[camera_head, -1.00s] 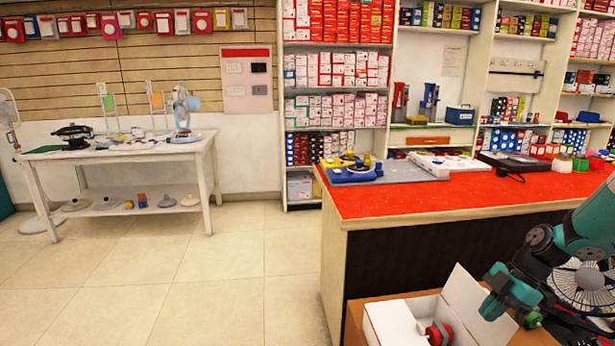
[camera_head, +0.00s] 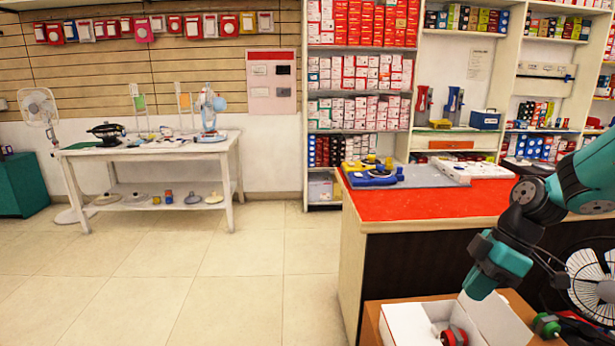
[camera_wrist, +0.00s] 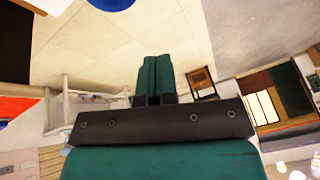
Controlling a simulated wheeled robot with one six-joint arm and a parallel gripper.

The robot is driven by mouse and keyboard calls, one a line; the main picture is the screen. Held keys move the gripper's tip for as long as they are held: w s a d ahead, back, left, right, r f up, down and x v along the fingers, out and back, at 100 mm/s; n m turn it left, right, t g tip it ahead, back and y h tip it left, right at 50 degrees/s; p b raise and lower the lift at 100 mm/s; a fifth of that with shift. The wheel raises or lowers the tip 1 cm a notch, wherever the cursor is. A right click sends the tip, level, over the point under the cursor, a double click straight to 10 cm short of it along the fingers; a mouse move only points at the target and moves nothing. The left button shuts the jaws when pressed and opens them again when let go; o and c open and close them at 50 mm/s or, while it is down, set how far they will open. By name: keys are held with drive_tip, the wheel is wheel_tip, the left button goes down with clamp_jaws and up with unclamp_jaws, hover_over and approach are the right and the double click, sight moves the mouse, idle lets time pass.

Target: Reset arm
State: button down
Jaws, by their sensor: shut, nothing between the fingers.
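My arm, teal and black, reaches in from the right in the head view. My gripper (camera_head: 480,282) points down and left above an open white box. In the wrist view my gripper's two teal fingers (camera_wrist: 154,78) lie side by side, shut with nothing between them. The open white box (camera_head: 408,322) stands on a brown surface below the gripper. A red and dark round object (camera_head: 454,336) lies in it. The gripper is apart from the box and the object.
A red-topped counter (camera_head: 420,203) stands behind the box, with blue and yellow items (camera_head: 372,174) on it. A fan (camera_head: 590,275) stands at the right. A white table (camera_head: 150,150) stands at the back left. The tiled floor (camera_head: 190,265) is open at the left.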

drive_tip(key=s+a+r+m+p, duration=0.2)
drive_tip(key=s+a+r, duration=0.4)
drive_tip(key=a+r, duration=0.2)
drive_tip(key=s+a+r+m+p, duration=0.1)
drive_tip(key=s+a+r+m, duration=0.1)
drive_tip(key=s, duration=0.5)
drive_tip(key=s+a+r+m+h+p, duration=0.1)
drive_tip(key=s+a+r+m, duration=0.2)
drive_tip(key=s, duration=0.5)
drive_tip(key=a+r, duration=0.1)
drive_tip(key=a, duration=0.1)
drive_tip(key=shift+s+a+r+m+t, duration=0.15)
drive_tip(key=shift+a+r+m+t, duration=0.15)
drive_tip(key=shift+a+r, duration=0.1)
drive_tip(key=shift+d, duration=0.1)
